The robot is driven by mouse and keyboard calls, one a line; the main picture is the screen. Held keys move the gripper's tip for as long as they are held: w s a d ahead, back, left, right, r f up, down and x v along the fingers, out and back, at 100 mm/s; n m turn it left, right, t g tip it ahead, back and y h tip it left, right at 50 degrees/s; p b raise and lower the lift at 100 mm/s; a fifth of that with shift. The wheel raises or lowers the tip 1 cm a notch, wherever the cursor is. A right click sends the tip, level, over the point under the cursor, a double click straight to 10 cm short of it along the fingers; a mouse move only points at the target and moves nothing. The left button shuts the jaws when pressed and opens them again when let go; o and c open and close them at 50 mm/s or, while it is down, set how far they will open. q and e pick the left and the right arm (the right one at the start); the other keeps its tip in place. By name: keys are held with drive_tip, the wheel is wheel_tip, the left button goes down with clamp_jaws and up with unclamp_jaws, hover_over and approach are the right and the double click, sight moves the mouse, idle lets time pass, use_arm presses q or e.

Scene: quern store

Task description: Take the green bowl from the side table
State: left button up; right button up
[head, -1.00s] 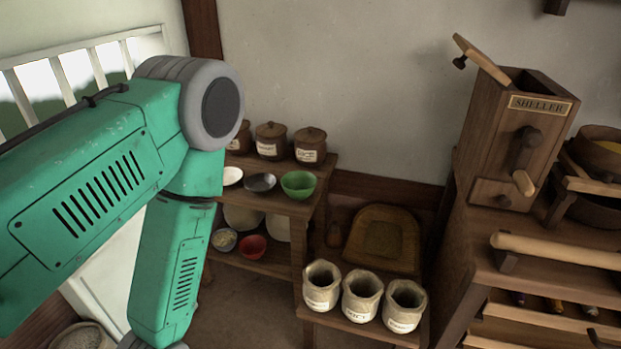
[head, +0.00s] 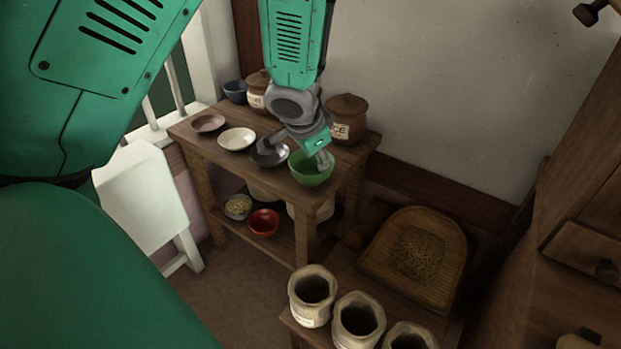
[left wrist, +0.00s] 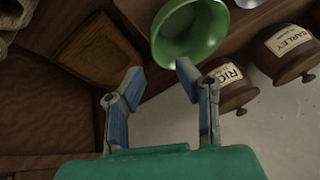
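The green bowl (head: 310,175) stands upright at the front right corner of the side table's top (head: 219,165). My left gripper (head: 295,157) is over that corner, with one finger at the bowl's rim or just above it. In the left wrist view, the two blue-padded fingers (left wrist: 160,76) are spread apart with nothing between them. The green bowl (left wrist: 190,38) lies just beyond their tips there. I cannot tell whether a finger touches it. My right gripper is in neither view.
A dark grey bowl (head: 268,154) sits close left of the green one, then a white bowl (head: 237,139). Lidded jars, one of them the rice jar (head: 346,118), stand behind. A red bowl (head: 264,222) is on the lower shelf. Sacks (head: 312,297) stand in front.

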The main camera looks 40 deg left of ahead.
sight(325, 175)
use_arm(q)
drive_tip(key=f, duration=0.1)
drive_tip(key=w+f+b, duration=0.1)
drive_tip(key=f, duration=0.1)
drive_tip(key=shift+w+d+f, duration=0.1)
drive_tip(key=shift+w+d, duration=0.15)
drive_tip(key=shift+w, duration=0.05)
drive_tip(key=b+x, duration=0.3)
drive_tip(key=x, duration=0.1)
drive_tip(key=shift+a+f, duration=0.2)
drive_tip(key=shift+f, duration=0.15)
drive_tip(key=shift+w+a+f+b, duration=0.1)
drive_tip(key=shift+f+b, duration=0.05)
drive_tip(key=shift+b, duration=0.15)
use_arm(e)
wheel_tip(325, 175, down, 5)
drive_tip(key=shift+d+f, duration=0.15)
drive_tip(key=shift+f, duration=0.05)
use_arm(q)
drive_tip(key=shift+d, duration=0.2)
clamp_jaws()
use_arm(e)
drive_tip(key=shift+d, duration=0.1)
